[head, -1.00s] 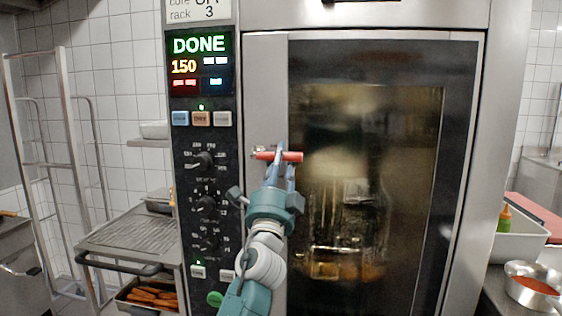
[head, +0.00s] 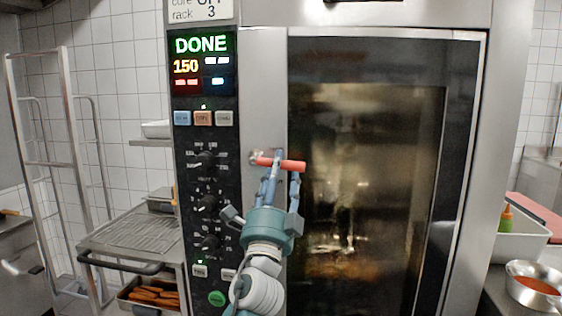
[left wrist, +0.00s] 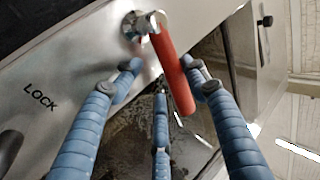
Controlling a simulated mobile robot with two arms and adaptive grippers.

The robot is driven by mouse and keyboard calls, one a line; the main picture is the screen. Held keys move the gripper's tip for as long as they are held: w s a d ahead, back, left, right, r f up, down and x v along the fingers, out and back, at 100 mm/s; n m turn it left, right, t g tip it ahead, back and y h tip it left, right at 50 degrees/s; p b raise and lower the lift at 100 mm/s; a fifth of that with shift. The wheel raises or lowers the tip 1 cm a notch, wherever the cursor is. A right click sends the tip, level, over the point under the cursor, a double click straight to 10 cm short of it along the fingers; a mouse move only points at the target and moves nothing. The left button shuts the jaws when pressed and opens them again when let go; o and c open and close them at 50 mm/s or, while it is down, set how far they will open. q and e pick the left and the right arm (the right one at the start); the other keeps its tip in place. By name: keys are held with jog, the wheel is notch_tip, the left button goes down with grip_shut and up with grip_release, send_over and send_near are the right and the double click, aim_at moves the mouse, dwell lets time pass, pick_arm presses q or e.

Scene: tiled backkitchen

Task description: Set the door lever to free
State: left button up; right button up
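The red door lever (head: 284,164) sticks out to the right, nearly level, from a metal pivot on the steel strip left of the oven door's glass. In the left wrist view the red lever (left wrist: 172,70) runs between my spread fingers, with the word LOCK (left wrist: 40,97) on the panel to the left. My left gripper (head: 283,172) is open, its fingers reaching up around the lever from below. In the left wrist view the left gripper (left wrist: 162,78) shows a gap beside the lever; contact is hard to tell. The oven door (head: 365,190) looks shut. My right gripper is not in view.
A control panel (head: 207,140) with knobs and a DONE display stands just left of the lever. A shelf (head: 130,232) and a tray of sausage-like food (head: 150,307) are at lower left. A white bin (head: 520,240) and metal bowl (head: 533,285) stand at right.

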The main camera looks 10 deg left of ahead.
pick_arm(q)
jog(key=shift+s+f, duration=0.7)
jog(key=shift+f, duration=0.15)
jog(key=shift+s+f, duration=0.1)
jog(key=shift+f, duration=0.2)
jog(key=s+a+f+b, duration=0.2)
jog(key=s+f, duration=0.4)
jog(key=s, duration=0.5)
jog(key=shift+a+f, duration=0.15)
jog(key=shift+a, duration=0.4)
